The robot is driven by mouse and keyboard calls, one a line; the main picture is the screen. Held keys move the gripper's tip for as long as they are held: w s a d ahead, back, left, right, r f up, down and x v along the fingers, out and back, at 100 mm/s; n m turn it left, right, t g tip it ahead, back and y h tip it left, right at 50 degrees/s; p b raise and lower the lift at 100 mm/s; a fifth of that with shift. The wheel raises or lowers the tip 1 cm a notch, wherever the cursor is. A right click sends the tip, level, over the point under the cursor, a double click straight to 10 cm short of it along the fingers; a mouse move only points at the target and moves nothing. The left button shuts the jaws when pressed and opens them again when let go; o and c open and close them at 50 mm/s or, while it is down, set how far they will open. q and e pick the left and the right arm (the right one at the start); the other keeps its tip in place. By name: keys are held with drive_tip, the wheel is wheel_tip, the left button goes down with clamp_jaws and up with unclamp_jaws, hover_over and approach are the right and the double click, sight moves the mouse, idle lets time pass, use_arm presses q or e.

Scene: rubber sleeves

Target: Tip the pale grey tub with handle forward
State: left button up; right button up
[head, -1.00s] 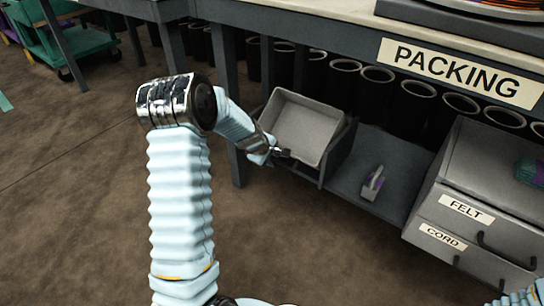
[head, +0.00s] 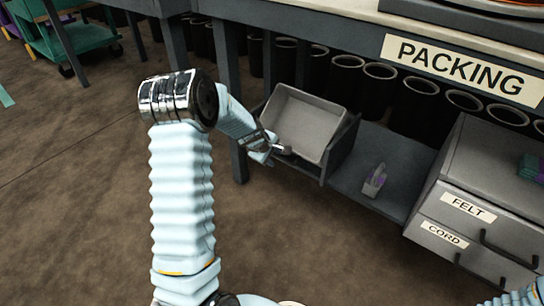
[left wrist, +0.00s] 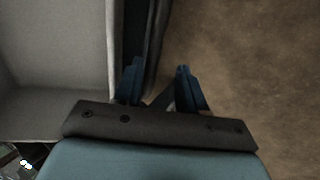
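The pale grey tub (head: 303,122) sits in a dark grey holder at the left end of the low shelf under the bench. It leans so that its inside faces me. My left gripper (head: 272,146) is at the tub's front left edge, beside a small grey piece that may be the handle (head: 284,150). In the left wrist view the gripper (left wrist: 160,75) has its blue fingers apart, with a dark edge and floor showing between them. The tub's pale wall (left wrist: 90,45) is just left of the fingers. I cannot tell whether they touch it. My right gripper is out of view.
A small grey and purple item (head: 375,181) stands on the shelf (head: 350,190) right of the tub. A bench leg (head: 232,100) is close behind my left wrist. The floor in front is clear.

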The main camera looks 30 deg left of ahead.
use_arm(q)
drive_tip(key=p+v, duration=0.4)
drive_tip(key=v, duration=0.9)
drive_tip(key=shift+s+r, duration=0.2)
drive_tip(key=shift+r, duration=0.1)
drive_tip(key=shift+a, duration=0.1)
